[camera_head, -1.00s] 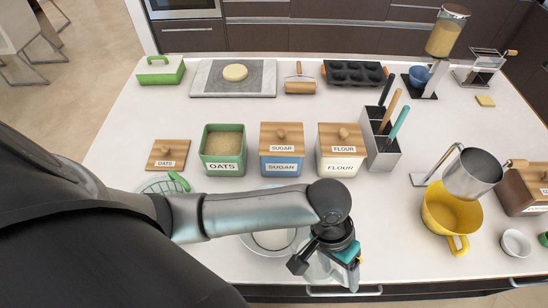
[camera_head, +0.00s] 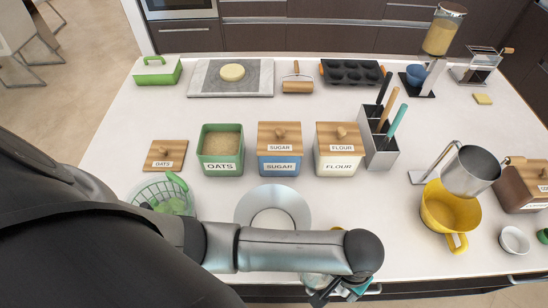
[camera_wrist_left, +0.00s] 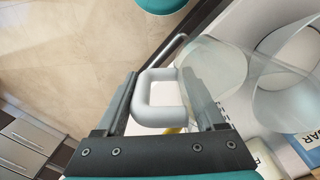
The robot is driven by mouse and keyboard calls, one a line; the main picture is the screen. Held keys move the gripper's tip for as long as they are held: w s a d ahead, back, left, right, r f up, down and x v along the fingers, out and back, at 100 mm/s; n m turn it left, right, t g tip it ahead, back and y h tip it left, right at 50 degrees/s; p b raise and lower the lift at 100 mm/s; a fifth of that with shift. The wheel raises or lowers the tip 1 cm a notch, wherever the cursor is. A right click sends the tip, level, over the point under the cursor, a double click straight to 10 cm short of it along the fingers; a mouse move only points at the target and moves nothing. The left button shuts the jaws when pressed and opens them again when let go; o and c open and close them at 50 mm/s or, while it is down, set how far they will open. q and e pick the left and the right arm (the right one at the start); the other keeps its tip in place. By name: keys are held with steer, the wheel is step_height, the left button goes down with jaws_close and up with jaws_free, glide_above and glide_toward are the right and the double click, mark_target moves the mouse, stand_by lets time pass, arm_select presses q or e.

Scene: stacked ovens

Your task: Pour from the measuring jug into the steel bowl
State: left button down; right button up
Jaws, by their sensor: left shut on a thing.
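The steel bowl (camera_head: 245,208) is a round grey bowl on the counter in front of the canisters; my left forearm covers its near edge in the head view. My left gripper (camera_head: 338,292) is at the counter's front edge, to the right of and nearer than the bowl, partly hidden by my arm. In the left wrist view, the left gripper (camera_wrist_left: 160,100) is shut on the pale handle of the clear measuring jug (camera_wrist_left: 215,65). In the head view only a bit of the jug (camera_head: 314,281) shows below my arm. Its contents cannot be told. My right gripper is not in view.
Oats (camera_head: 220,150), sugar (camera_head: 280,150) and flour (camera_head: 339,150) canisters stand behind the bowl. A green basket (camera_head: 150,192) is at left, a yellow jug (camera_head: 450,212) under a steel cup (camera_head: 473,172) at right.

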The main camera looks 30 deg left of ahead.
arm_select(q)
steer(key=shift+r, duration=2.55)
